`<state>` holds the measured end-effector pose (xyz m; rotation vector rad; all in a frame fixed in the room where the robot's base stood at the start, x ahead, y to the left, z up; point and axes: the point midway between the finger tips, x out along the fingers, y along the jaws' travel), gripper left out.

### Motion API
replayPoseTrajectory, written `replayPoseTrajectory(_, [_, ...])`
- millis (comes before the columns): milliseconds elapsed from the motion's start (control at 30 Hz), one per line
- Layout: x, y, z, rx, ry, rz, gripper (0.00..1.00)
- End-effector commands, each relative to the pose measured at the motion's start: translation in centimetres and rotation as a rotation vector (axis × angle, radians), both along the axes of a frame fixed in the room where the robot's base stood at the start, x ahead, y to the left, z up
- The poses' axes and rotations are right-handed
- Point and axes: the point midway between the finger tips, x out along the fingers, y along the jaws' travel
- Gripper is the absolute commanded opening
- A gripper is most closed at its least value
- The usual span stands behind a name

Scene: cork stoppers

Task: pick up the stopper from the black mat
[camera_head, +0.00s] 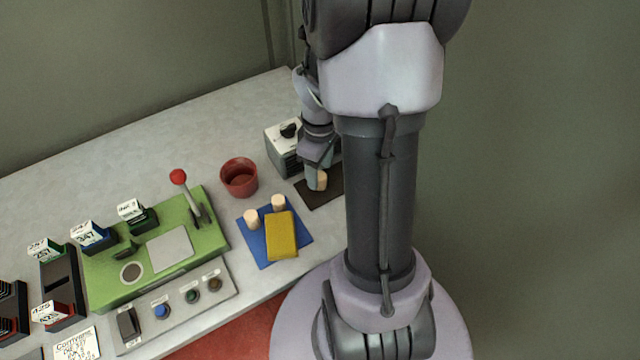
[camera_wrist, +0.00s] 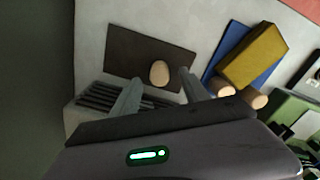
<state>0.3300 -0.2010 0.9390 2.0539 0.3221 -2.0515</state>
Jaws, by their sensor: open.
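A pale cork stopper (camera_head: 322,181) stands on the black mat (camera_head: 318,195) near the back right of the table. In the wrist view the stopper (camera_wrist: 160,73) shows on the dark mat (camera_wrist: 122,52), between and just beyond my fingertips. My gripper (camera_head: 315,176) is open over the mat, and its two fingers also show in the wrist view (camera_wrist: 158,82), one on each side of the stopper. I cannot tell whether a finger touches it. My arm hides part of the mat in the head view.
A white and dark box (camera_head: 284,150) stands behind the mat. A red cup (camera_head: 239,178) is to the left. A blue mat (camera_head: 249,240) holds two more stoppers and a yellow block (camera_head: 281,236). A green machine with a red-knobbed lever (camera_head: 190,205) stands further left.

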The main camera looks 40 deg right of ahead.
Motion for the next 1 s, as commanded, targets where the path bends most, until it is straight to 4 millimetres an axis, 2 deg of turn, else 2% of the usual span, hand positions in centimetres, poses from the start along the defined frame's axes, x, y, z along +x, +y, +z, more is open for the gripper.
replayPoseTrajectory(33, [-0.1,0.0,-1.8,0.002,0.003,-0.001,0.53])
replayPoseTrajectory(100, [-0.1,0.0,-3.1,0.001,0.003,-0.001,0.53])
replayPoseTrajectory(333, [0.0,0.0,-3.1,0.0,0.001,-0.001,0.53])
replayPoseTrajectory(600, [0.0,0.0,-3.1,0.0,0.001,0.0,0.0])
replayPoseTrajectory(867, [-0.1,0.0,-3.1,0.001,0.001,0.0,0.0])
replayPoseTrajectory(1000, [0.0,0.0,-2.3,0.0,0.0,-0.001,0.0])
